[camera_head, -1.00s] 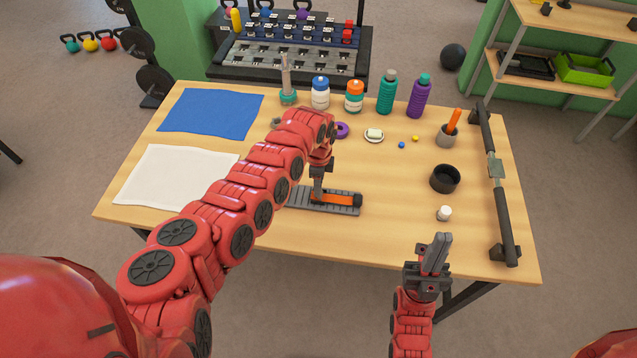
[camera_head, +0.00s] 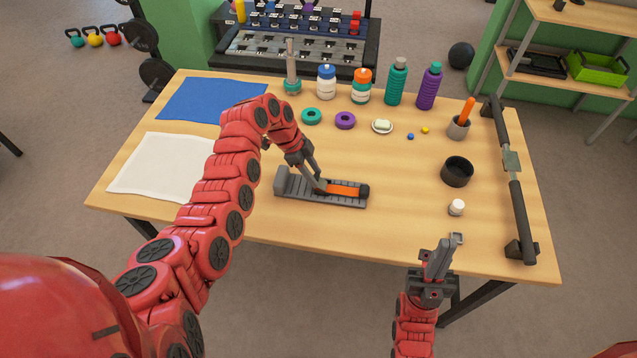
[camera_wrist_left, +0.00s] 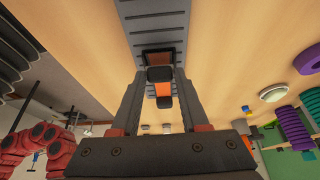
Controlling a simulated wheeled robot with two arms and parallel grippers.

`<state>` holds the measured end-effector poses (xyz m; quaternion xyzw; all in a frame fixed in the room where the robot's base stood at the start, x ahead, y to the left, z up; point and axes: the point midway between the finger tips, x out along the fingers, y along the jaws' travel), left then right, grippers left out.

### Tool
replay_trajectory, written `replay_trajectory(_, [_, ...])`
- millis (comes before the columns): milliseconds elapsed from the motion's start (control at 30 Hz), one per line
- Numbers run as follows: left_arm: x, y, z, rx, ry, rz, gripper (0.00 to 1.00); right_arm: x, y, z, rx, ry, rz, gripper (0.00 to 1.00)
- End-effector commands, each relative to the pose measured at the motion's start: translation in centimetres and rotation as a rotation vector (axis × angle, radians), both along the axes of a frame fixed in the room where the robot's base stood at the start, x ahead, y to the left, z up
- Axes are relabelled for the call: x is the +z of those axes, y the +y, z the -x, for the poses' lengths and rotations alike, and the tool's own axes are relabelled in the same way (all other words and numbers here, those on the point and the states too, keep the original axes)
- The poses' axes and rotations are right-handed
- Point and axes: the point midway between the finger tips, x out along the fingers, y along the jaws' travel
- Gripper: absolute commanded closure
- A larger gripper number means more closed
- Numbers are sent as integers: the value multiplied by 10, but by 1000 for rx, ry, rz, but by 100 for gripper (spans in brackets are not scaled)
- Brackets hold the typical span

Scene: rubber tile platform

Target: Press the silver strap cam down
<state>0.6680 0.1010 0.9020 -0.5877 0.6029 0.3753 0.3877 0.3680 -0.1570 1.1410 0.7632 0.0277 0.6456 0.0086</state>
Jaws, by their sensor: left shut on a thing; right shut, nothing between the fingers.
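In the left wrist view a dark block (camera_wrist_left: 159,74) and orange strip (camera_wrist_left: 163,95) show between the fingers. My right gripper (camera_head: 446,246) is shut and empty at the table's front edge, away from the device.
Bottles, rings and a soap dish (camera_head: 382,126) are behind. White (camera_head: 160,166) and blue (camera_head: 212,99) cloths lie left.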

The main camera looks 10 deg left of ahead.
Motion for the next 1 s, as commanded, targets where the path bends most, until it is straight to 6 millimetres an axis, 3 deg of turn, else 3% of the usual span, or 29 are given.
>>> replay_trajectory(33, [-20,5,-1,4,0,38,100,-33,0,0,0,0,0,100])
replay_trajectory(100, [-22,7,-1,3,-1,98,100,-55,0,0,0,0,0,100])
replay_trajectory(400, [-25,16,0,0,10,310,100,-121,0,0,0,0,0,100])
replay_trajectory(700, [-24,20,0,0,13,424,100,-150,0,0,0,0,0,100])
replay_trajectory(1000, [-22,21,0,0,16,451,100,-154,0,0,0,0,0,100])
